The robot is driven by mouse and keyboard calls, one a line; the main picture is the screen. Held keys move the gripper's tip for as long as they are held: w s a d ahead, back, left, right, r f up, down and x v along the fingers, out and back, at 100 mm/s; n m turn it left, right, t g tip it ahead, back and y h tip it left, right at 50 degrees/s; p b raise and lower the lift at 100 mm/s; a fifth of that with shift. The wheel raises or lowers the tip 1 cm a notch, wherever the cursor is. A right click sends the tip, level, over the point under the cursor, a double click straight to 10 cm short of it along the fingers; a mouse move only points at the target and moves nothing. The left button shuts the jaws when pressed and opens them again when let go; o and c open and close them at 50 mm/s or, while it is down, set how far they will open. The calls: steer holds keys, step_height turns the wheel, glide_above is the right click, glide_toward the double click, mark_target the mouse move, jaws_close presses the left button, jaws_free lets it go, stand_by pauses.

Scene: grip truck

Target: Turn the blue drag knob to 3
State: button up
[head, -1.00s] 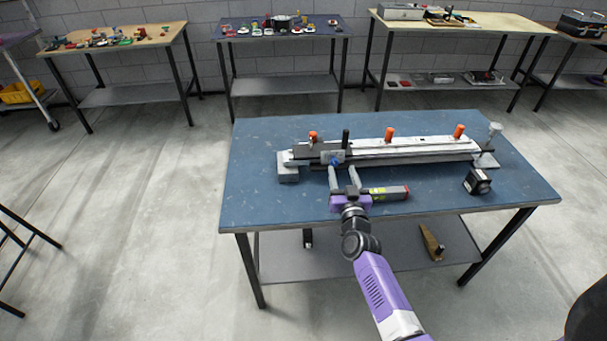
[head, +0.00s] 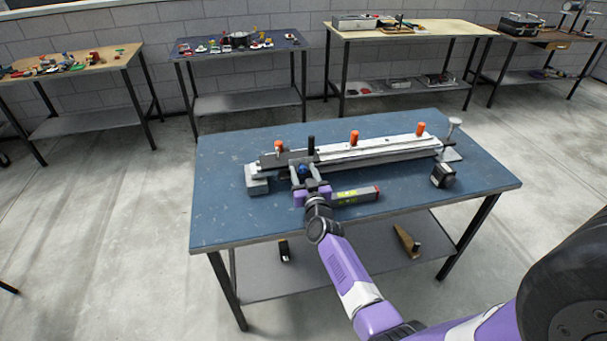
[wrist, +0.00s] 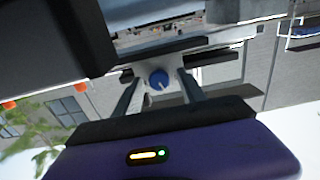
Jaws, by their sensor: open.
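The blue drag knob (wrist: 159,79) shows in the wrist view as a round dial with a pale pointer mark, on a light plate (wrist: 145,76) of the grip truck. My gripper (wrist: 158,88) is open, with one finger on each side of the knob; whether the fingers touch it I cannot tell. In the head view the knob (head: 303,169) is a small blue spot at the left end of the long grey rail assembly (head: 375,152), and my gripper (head: 304,178) reaches it from the front. The dial's numbers are too small to read.
The assembly lies on a blue table (head: 225,205) with orange knobs (head: 354,137) along its top. A grey bar with a yellow label (head: 355,195) lies right of my gripper. A black box (head: 442,175) sits further right. The table's front left is clear.

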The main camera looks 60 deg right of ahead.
steer(key=shift+c, duration=0.2)
jaws_close()
steer(key=shift+s+m+b, duration=0.1)
steer(key=shift+m+b, duration=0.4)
steer(key=shift+m, duration=2.3)
steer(key=shift+f, duration=0.1)
steer(key=shift+o, duration=0.2)
jaws_free()
